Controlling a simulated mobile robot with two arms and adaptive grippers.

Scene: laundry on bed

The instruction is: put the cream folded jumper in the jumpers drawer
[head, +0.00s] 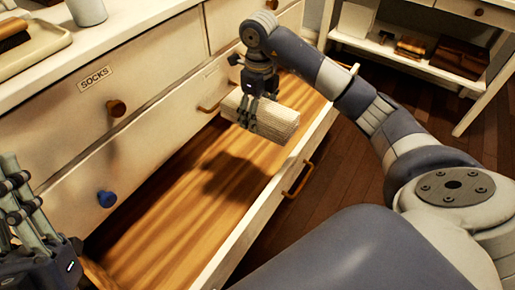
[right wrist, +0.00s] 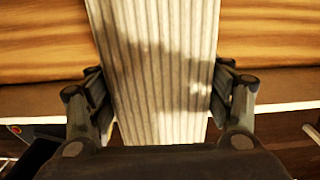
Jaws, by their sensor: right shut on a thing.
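The cream folded jumper (head: 268,118) is a ribbed, rolled bundle held above the open drawer (head: 185,215). My right gripper (head: 255,122) is shut on it from above. In the right wrist view the jumper (right wrist: 160,60) runs between the two fingers of the right gripper (right wrist: 160,105), with the drawer's wooden floor (right wrist: 40,60) behind it. The drawer is pulled out and its visible floor is empty, with a shadow on it. Its own label cannot be read. My left gripper (head: 22,205) is at the left edge, and its fingertips are partly cut off.
A tray (head: 40,45) and a grey cup (head: 87,10) stand on top. A white shelf unit (head: 400,62) stands at the back right.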

